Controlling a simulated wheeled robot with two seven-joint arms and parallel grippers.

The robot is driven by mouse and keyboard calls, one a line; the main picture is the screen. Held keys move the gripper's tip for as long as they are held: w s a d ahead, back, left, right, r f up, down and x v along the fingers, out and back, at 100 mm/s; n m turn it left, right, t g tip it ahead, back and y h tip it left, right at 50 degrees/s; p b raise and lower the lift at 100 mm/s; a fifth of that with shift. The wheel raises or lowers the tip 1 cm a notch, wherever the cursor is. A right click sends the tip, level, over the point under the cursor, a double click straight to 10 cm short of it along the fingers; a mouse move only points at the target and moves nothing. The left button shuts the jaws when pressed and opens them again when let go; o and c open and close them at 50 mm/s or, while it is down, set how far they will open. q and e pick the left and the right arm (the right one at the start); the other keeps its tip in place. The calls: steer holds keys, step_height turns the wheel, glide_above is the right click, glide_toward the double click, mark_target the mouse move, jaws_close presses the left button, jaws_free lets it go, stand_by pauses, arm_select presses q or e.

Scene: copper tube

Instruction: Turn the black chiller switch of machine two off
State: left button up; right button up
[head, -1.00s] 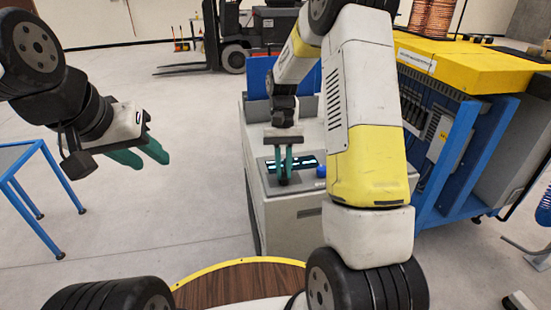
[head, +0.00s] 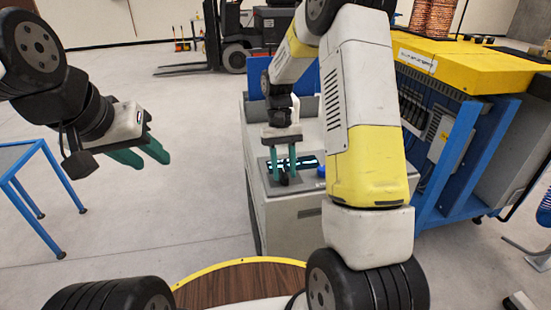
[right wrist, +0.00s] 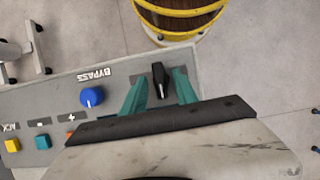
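The black chiller switch (right wrist: 160,78) is a dark pointed knob on the grey control panel (right wrist: 58,153). In the right wrist view it sits between the two green fingers of my right gripper (right wrist: 157,90). The fingers are open on either side of it; I cannot tell whether either touches it. In the head view the right gripper (head: 283,180) points down over the light-grey machine (head: 288,222), and the black switch (head: 284,180) shows small between the fingertips. My left gripper (head: 146,156) is open and empty in free air at left.
A blue knob (right wrist: 91,96) marked BYPASS is beside the switch, with coloured buttons (right wrist: 43,142) further left. A lit display (head: 305,162) lies behind. A blue-framed machine (head: 460,150) stands right, a blue-legged table (head: 22,185) left. Floor between is clear.

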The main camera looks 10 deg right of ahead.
steer(key=v, duration=0.7)
steer(key=shift+r, duration=0.35)
steer(key=shift+w, duration=0.15)
steer(key=s+r+t+y, duration=0.1)
steer(key=s+r+t, duration=0.4)
steer(key=s+r, duration=0.5)
steer(key=s+r+t, duration=0.1)
steer(key=s+t, duration=0.1)
steer(key=s, duration=0.3)
steer(key=s+r+t+y, duration=0.1)
steer(key=s+r+t, duration=0.1)
steer(key=s, duration=0.4)
steer(key=shift+r+t, duration=0.25)
steer(key=shift+t, duration=0.55)
steer(key=shift+s, duration=0.1)
